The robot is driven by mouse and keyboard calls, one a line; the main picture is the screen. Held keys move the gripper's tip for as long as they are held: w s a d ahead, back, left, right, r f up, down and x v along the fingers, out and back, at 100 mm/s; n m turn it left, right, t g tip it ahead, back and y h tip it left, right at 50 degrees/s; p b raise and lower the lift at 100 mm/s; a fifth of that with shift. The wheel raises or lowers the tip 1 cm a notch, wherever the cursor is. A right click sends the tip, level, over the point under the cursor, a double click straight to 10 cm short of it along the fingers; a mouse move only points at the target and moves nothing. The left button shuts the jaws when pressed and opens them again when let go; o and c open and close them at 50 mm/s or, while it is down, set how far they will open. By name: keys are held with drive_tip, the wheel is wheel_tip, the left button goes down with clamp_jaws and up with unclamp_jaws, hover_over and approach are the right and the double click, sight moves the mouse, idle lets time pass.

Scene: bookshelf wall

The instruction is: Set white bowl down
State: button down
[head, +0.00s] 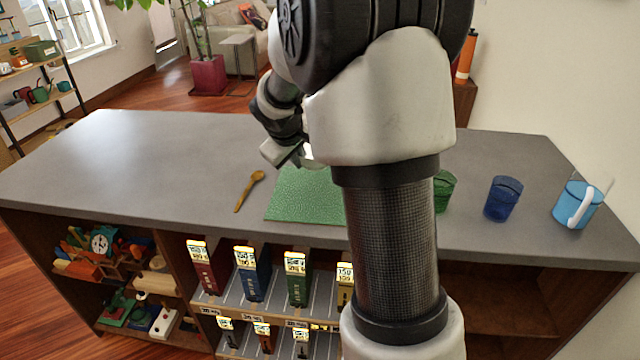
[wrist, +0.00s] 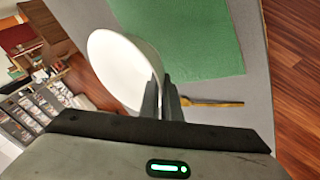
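The white bowl (wrist: 120,70) fills the left middle of the wrist view, tilted, with its rim at my gripper's fingers. My gripper (wrist: 163,98) has its two dark fingers close together on the bowl's rim. In the head view my gripper (head: 287,154) is above the counter, near the far edge of the green mat; my arm hides most of the bowl there. The green mat (head: 300,200) lies flat on the grey counter (head: 150,165) and also shows in the wrist view (wrist: 190,35). I cannot tell the bowl's height above the counter.
A wooden spoon (head: 248,190) lies left of the mat. A green cup (head: 444,192), a blue cup (head: 503,198) and a light blue mug (head: 577,204) stand to the right. The left counter is clear. My arm hides the mat's right part.

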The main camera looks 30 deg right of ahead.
wheel_tip(320, 180, down, 8)
drive_tip(key=shift+s+f+b, duration=0.1)
drive_tip(key=shift+f+b, duration=0.1)
drive_tip(key=shift+b, duration=0.95)
drive_tip(key=shift+f, duration=0.1)
drive_tip(key=shift+f, duration=0.15)
drive_tip(key=c, duration=1.9)
unclamp_jaws()
drive_tip(key=shift+c, duration=0.2)
drive_tip(key=shift+a+r, duration=0.1)
drive_tip(key=shift+r, duration=0.1)
